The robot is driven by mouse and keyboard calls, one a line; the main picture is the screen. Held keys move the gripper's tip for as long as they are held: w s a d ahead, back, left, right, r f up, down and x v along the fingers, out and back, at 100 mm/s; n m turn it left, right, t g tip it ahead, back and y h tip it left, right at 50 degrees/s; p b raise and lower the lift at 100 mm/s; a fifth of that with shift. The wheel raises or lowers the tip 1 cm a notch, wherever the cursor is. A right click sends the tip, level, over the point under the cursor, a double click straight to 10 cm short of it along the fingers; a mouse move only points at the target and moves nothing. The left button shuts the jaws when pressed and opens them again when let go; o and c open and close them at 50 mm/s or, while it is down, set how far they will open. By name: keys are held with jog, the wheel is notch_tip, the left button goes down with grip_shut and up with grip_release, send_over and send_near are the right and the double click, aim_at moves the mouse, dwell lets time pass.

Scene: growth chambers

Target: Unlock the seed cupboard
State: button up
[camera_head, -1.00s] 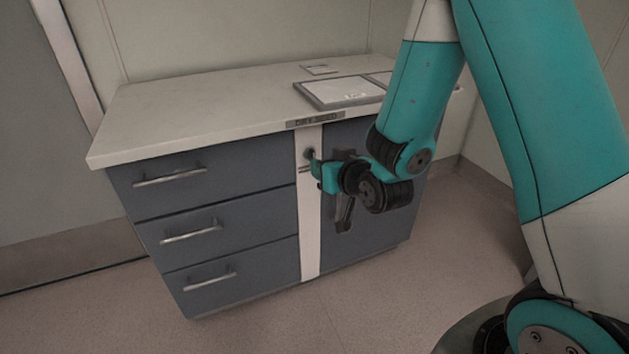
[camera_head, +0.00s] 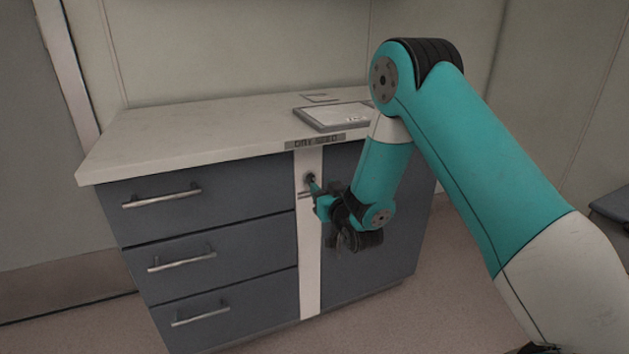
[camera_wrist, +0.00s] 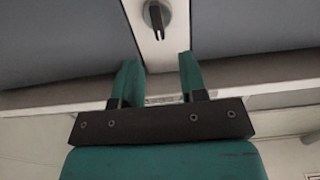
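The seed cupboard (camera_head: 385,225) is a grey-blue door under a pale worktop, right of a white upright strip. A label on the worktop edge (camera_head: 316,141) seems to read "DRY SEED". A small round lock (camera_head: 310,178) sits high on the strip. In the wrist view the lock (camera_wrist: 168,12) is a grey disc with a narrow dark piece across it; I cannot tell whether this is a key or a turn-knob. My gripper (camera_wrist: 157,68) is open, its two teal fingers apart with nothing between them. In the head view my gripper (camera_head: 316,190) is just in front of the lock.
Several drawers with bar handles (camera_head: 162,195) are left of the strip. A flat framed tray or panel (camera_head: 335,116) lies on the worktop (camera_head: 190,130), with a small card behind it. The worktop's left part is clear. A dark object (camera_head: 612,208) shows at the right edge.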

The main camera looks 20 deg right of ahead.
aim_at(313, 177)
jog(key=w, duration=0.6)
grip_shut()
